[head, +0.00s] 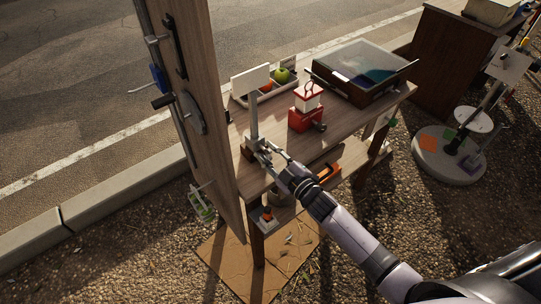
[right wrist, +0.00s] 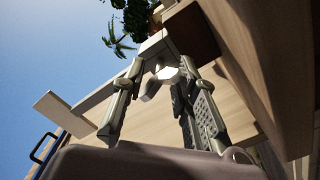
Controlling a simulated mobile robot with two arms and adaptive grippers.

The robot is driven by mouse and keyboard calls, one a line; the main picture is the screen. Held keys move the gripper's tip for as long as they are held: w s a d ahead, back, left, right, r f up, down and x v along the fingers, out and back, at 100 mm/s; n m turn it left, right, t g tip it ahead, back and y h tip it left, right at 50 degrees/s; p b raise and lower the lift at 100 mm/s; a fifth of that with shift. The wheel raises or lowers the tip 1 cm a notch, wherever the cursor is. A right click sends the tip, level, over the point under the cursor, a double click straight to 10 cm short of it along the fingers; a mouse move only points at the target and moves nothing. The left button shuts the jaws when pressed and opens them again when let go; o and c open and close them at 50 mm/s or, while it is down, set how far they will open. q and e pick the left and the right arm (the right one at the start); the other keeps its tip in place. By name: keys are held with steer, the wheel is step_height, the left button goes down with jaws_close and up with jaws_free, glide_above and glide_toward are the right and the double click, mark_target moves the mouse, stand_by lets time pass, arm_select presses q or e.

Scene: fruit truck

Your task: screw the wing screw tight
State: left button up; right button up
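A post with a white sign plate (head: 251,80) stands at the near left end of the wooden table, on a small brown block. My right gripper (head: 265,152) is at the foot of this post, coming from the right. In the right wrist view its two fingers (right wrist: 160,72) stand apart. A small pale faceted piece (right wrist: 151,88), which looks like the wing screw, shows between them. I cannot tell whether the fingers touch it. The screw is too small to make out in the head view. My left gripper is not in view.
The wooden table (head: 338,118) bears a red and white device (head: 306,108), a fruit tray and a glass-lidded case (head: 362,72). A tall wooden panel (head: 200,100) rises close to the left of the post. Gravel lies to the right.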

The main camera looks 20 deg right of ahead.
mark_target(271, 156)
steer(key=shift+s+d+p, duration=0.25)
steer(key=shift+s+p, duration=0.05)
steer(key=shift+s, duration=0.15)
steer(key=p+v, duration=0.2)
steer(key=v, duration=0.4)
steer(key=shift+s, duration=0.1)
stand_by(0.4)
